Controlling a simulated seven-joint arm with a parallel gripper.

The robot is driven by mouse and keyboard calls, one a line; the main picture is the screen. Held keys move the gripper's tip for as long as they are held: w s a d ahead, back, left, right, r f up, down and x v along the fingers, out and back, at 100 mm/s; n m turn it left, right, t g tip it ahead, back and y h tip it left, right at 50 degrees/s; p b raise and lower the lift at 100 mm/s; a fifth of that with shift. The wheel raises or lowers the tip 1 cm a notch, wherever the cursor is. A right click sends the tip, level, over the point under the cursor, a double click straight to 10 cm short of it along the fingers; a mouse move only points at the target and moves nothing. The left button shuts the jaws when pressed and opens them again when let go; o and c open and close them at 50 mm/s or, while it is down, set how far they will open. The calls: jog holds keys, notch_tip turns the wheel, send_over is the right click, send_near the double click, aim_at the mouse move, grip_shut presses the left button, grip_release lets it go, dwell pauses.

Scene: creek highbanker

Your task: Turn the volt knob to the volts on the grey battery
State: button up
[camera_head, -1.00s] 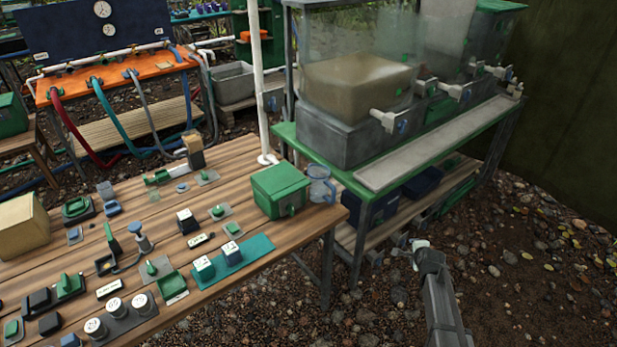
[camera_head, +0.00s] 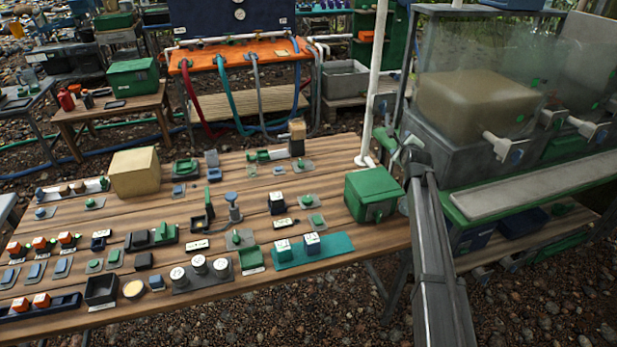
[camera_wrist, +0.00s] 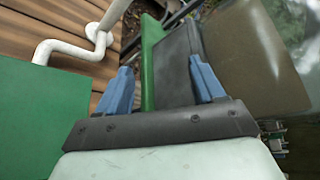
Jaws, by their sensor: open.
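My gripper (camera_wrist: 160,65) is open, with two blue fingers apart and nothing between them. In the head view its end (camera_head: 408,152) is small, beside the pipe and the green box. I cannot tell the volt knob for sure. I cannot tell the grey battery for sure either. Two small white-topped blocks, one greenish (camera_head: 283,247) and one greyish-blue (camera_head: 312,243), stand on a teal mat (camera_head: 338,242). Their markings are too small to read. My gripper is apart from all these.
The wooden table (camera_head: 340,170) is crowded with switches, blocks and round white-topped pieces (camera_head: 199,264). A green box (camera_head: 372,193) stands at its right end; a white pipe (camera_head: 375,80) rises behind. A murky water tank (camera_head: 470,100) stands to the right.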

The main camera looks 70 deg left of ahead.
jog(key=s+a+f+n+g+h, duration=0.1)
jog(key=s+a+f+g+h, duration=0.1)
jog(key=s+a, duration=0.5)
jog(key=n+g+h, duration=0.4)
jog(key=h, duration=0.7)
send_near(307, 198)
jog(key=shift+s+d+f, duration=0.1)
jog(key=shift+s+f, duration=0.05)
jog(key=shift+f, duration=4.25)
jog(key=shift+c, duration=0.4)
jog(key=c, duration=0.8)
jog(key=shift+o, duration=0.2)
